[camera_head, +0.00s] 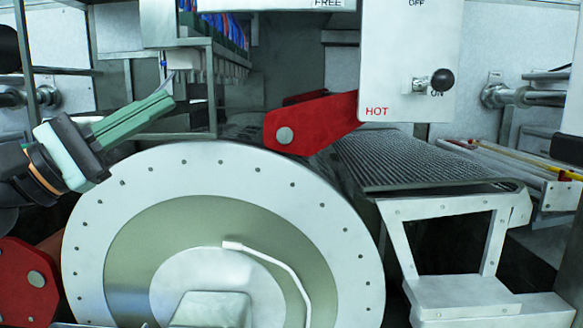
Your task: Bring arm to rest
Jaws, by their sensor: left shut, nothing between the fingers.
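My left gripper (168,84) comes in from the left on my dark arm, which has an orange ring at the wrist. It is shut and empty, its green-and-white body tilted up to the right. Its tip is in front of the metal frame at the upper left, above the big round drum (100,215). I cannot tell whether the tip touches the frame. My right gripper does not show.
The drum face with its bent white pipe (285,266) fills the lower left. A red arm bracket (310,121) stands above it. A white panel marked HOT (395,60) with a black-knobbed lever (442,80) hangs at the upper right. A ribbed conveyor (410,160) runs right of the drum.

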